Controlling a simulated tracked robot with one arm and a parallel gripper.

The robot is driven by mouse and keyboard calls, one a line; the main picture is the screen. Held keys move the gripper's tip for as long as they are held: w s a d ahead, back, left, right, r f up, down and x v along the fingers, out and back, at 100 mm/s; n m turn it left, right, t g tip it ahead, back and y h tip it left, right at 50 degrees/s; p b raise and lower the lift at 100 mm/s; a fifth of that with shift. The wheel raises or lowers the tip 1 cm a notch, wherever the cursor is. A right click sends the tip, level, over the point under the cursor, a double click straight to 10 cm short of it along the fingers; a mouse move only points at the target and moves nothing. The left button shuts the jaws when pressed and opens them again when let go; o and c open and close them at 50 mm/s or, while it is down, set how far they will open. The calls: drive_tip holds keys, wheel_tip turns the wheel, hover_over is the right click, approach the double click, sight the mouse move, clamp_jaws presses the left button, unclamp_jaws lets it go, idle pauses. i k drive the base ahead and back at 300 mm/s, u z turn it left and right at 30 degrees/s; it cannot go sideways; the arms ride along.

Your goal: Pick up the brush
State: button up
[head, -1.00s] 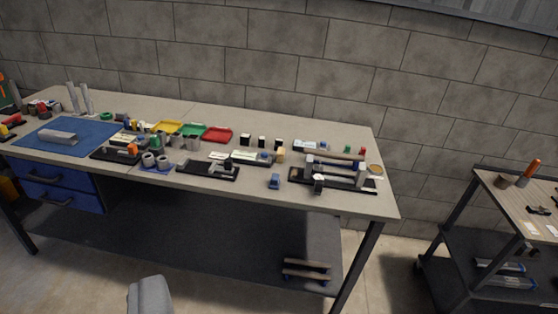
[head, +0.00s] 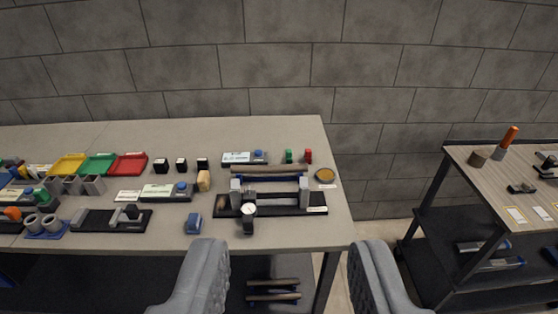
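My gripper (head: 290,250) shows at the bottom of the head view as two grey padded fingers, wide apart with nothing between them. It is in front of the workbench (head: 235,140), near its right end. I cannot tell for sure which thing is the brush. An upright item with an orange handle (head: 508,138) stands on the cart at the right, beside a small brown pot (head: 478,158). A small tan block (head: 204,180) and a small blue item (head: 194,223) on the bench are too small to make out. My gripper touches none of them.
A black fixture (head: 290,210) with a horizontal bar and a dial gauge (head: 249,211) stands near the bench's right end. Yellow, green and red trays (head: 130,164) are at the left. A gap separates bench and cart (head: 480,185). A block wall closes the back.

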sight(203, 181)
drive_tip(key=z, duration=0.2)
drive_tip(key=i, duration=1.3)
drive_tip(key=u, duration=0.55)
drive_tip(key=i, duration=0.55)
drive_tip(key=u, duration=0.4)
drive_tip(key=k, duration=0.9)
drive_tip(key=u, duration=0.15)
drive_tip(key=i, duration=0.9)
drive_tip(key=z, duration=0.05)
